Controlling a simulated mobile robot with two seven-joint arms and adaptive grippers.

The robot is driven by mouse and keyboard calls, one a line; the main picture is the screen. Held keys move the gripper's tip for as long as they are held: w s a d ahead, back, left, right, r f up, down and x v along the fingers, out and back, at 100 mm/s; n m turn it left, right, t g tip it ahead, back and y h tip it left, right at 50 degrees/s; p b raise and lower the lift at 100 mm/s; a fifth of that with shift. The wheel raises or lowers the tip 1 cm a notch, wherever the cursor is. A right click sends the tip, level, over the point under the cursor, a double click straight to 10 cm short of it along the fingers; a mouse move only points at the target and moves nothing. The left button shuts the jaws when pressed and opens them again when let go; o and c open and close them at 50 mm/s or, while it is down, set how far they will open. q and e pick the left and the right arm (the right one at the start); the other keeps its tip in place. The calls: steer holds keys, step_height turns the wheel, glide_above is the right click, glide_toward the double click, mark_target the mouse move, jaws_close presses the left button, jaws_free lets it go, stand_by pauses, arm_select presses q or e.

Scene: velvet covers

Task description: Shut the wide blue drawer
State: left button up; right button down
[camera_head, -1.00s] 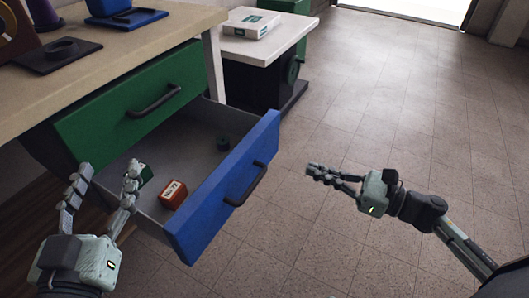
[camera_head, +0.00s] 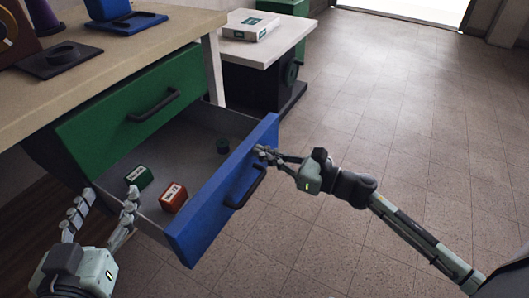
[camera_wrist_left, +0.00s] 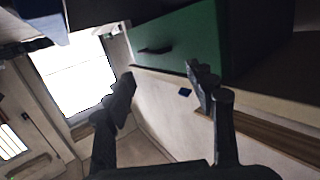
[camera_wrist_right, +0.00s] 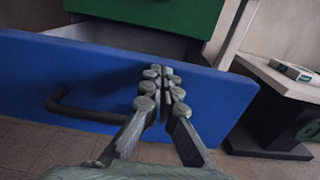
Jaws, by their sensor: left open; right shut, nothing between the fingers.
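The wide blue drawer (camera_head: 222,194) is pulled out below the green drawer, with a dark bar handle (camera_head: 246,188) on its front. Its blue front also fills the middle of the right wrist view (camera_wrist_right: 90,75). My right gripper (camera_head: 262,152) is shut and empty, its fingertips at the blue front's outer face near the far end, beside the handle. I cannot tell for sure whether they touch. My left gripper (camera_head: 104,205) is open and empty, near the drawer's near left side. In the left wrist view its fingers (camera_wrist_left: 165,85) are spread.
The green drawer (camera_head: 130,108) above looks shut. A white side table (camera_head: 262,50) stands behind. The floor at right is clear.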

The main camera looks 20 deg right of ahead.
steer(key=shift+w+a, duration=0.35)
steer(key=shift+w, duration=0.05)
arm_select(q)
steer(key=s+d+r+t+h+b, duration=0.1)
steer(key=r+t+b, duration=0.1)
steer(key=r, duration=0.4)
steer(key=s+d+r+t+h+b, duration=0.1)
steer(key=s+r+t+h, duration=0.1)
steer(key=r+t, duration=0.3)
step_height(320, 180, up, 2)
steer(key=shift+s+d+r+t+h+b, duration=0.15)
steer(key=shift+s+t+h+b, duration=0.15)
steer(key=shift+b, duration=0.1)
arm_select(e)
steer(key=x, duration=2.4)
steer(key=shift+r, duration=0.25)
steer(key=shift+d, duration=0.1)
